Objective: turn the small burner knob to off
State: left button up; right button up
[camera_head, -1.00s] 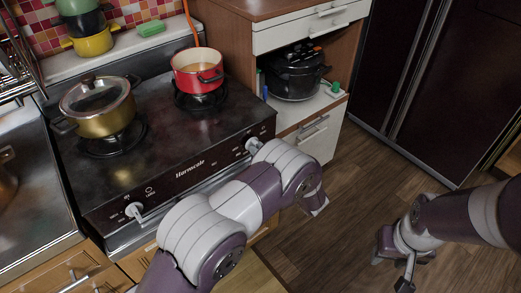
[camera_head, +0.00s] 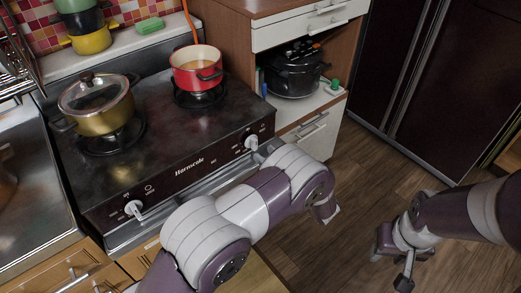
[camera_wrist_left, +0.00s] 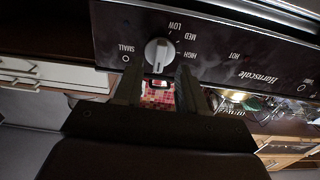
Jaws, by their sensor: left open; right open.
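The small burner knob (camera_head: 250,142) is on the right end of the stove's front panel. In the left wrist view this knob (camera_wrist_left: 157,55) is pale and round with a raised grip bar, near the labels SMALL, LOW, MED and HIGH. The bar stands nearly upright in that picture; its exact setting is hard to tell. My left gripper (camera_wrist_left: 157,80) is open, its fingertips either side of the knob's line and seemingly just short of it. Contact is not visible. In the head view my left arm hides these fingers. My right gripper (camera_head: 392,268) is open and empty above the floor.
A second knob (camera_head: 134,208) is at the panel's left end. A lidded gold pot (camera_head: 98,110) and a red pot (camera_head: 197,72) with a utensil stand on the stove top (camera_head: 150,150). The cabinet (camera_head: 320,130) is close on the right. Floor space is clear between my arms.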

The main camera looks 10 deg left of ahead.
pick_arm(q)
jog(key=v, duration=0.9)
